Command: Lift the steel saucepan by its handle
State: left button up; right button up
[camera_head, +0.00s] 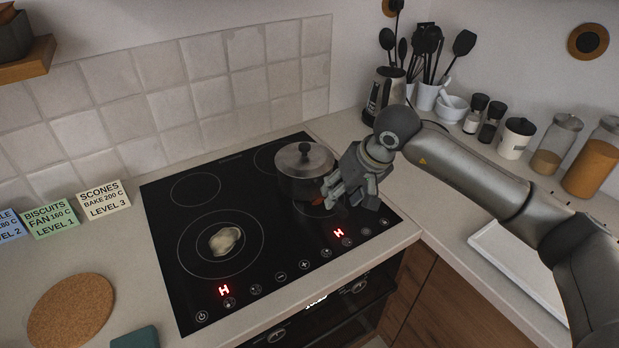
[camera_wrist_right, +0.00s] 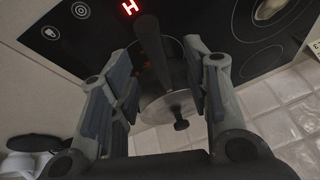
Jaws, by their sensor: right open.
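The steel saucepan (camera_head: 300,172) stands lidded at the back right of the black cooktop (camera_head: 215,195). Its lid has a dark knob. My right gripper (camera_head: 330,190) is at the pan's near right side and hides its handle in the head view. In the right wrist view the dark handle (camera_wrist_right: 150,45) lies between the open fingers of my right gripper (camera_wrist_right: 158,90), with gaps on both sides. The saucepan (camera_wrist_right: 165,105) shows beyond it. My left gripper is not in view.
A cream spoon rest (camera_head: 225,240) lies on the front left ring. Red H signs glow on the panel. A kettle (camera_head: 384,92), utensil pot (camera_head: 428,96), mortar (camera_head: 452,108) and jars line the right counter. Label cards (camera_head: 103,199) and a cork mat (camera_head: 70,310) are at left.

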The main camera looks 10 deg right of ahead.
aim_at(339, 202)
jog(key=shift+f, duration=0.3)
jog(key=p+x, duration=0.2)
jog(key=x, duration=0.2)
jog(key=shift+s+d+f+p, duration=0.1)
jog(key=shift+f+p, duration=0.1)
jog(key=shift+p, duration=0.15)
jog(key=shift+f, duration=0.25)
grip_shut()
jog(key=shift+w+r, duration=0.2)
jog(key=shift+w, duration=0.05)
